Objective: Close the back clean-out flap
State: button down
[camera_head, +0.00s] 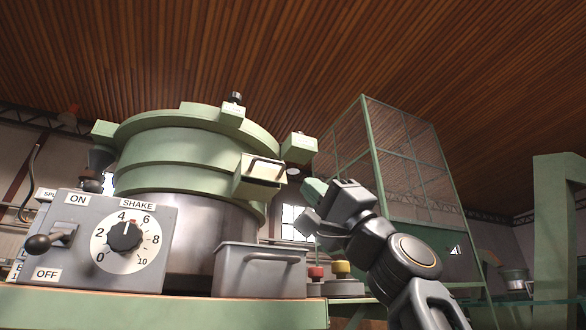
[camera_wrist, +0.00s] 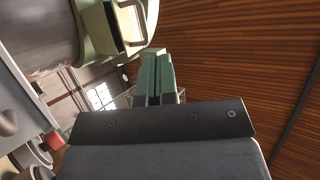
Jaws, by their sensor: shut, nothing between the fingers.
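A round green sieve machine (camera_head: 190,152) stands at the left. On its right side is a green outlet box (camera_head: 258,188) with a bar handle (camera_head: 267,162) and a dark gap below the handle. In the wrist view the box (camera_wrist: 98,30) and handle (camera_wrist: 134,22) show at the upper left. I cannot tell whether this is the back clean-out flap; no other flap is clearly visible. My gripper (camera_head: 312,192) is to the right of the box, apart from it. In the wrist view its green fingers (camera_wrist: 157,75) are together and empty.
A grey control box (camera_head: 85,240) with a lever and dial stands in front of the machine. A grey bin (camera_head: 262,268) with a handle sits on the green bench (camera_head: 160,308) below the outlet box. A green mesh cage (camera_head: 400,165) stands behind my arm.

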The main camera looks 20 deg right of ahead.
aim_at(260, 167)
jog(key=k, duration=0.85)
jog(key=u, duration=0.05)
